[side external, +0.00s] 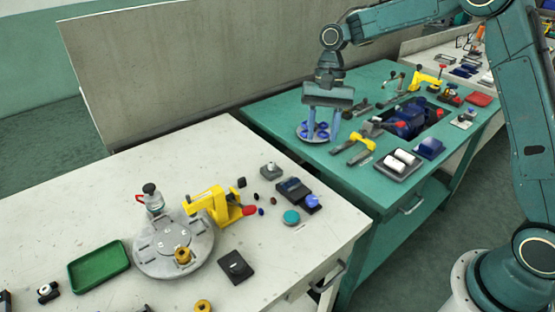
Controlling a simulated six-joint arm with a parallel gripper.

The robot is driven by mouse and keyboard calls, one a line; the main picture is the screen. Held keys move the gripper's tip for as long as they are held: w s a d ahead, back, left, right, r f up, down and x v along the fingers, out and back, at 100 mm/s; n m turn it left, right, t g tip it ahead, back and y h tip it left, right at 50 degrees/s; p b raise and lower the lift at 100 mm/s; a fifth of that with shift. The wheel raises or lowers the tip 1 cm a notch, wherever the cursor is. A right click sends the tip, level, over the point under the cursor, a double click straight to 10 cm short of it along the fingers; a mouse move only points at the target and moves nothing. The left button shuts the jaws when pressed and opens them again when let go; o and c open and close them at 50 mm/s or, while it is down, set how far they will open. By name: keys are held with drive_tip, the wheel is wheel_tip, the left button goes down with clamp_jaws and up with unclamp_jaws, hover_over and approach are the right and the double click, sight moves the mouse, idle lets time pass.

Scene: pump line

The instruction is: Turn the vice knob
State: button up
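My gripper (323,126) points straight down over the far left part of the green table. Its two fingers are spread apart, with a gap between them. A round grey dish (299,137) with several blue round parts lies under and behind the fingers. Whether the fingertips touch the dish or its parts cannot be told. A blue machine body with red parts (408,118) sits in a dark recess to the right of my gripper. I cannot make out for sure which part is the vice knob at this size.
A yellow-handled tool (361,141) and a grey tray (398,165) with white rolls lie right of my gripper. A blue block (429,148) stands nearby. The pale front table (90,200) holds a round grey plate (150,262), a yellow clamp (214,205) and a green tray (98,267).

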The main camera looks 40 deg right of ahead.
drive_tip(key=s+a+r+n+t+h, duration=0.1)
drive_tip(key=s+r+n+t, duration=0.2)
drive_tip(key=s+r, duration=0.7)
drive_tip(key=shift+s+a+r, duration=0.15)
drive_tip(key=shift+r, duration=0.15)
idle(0.5)
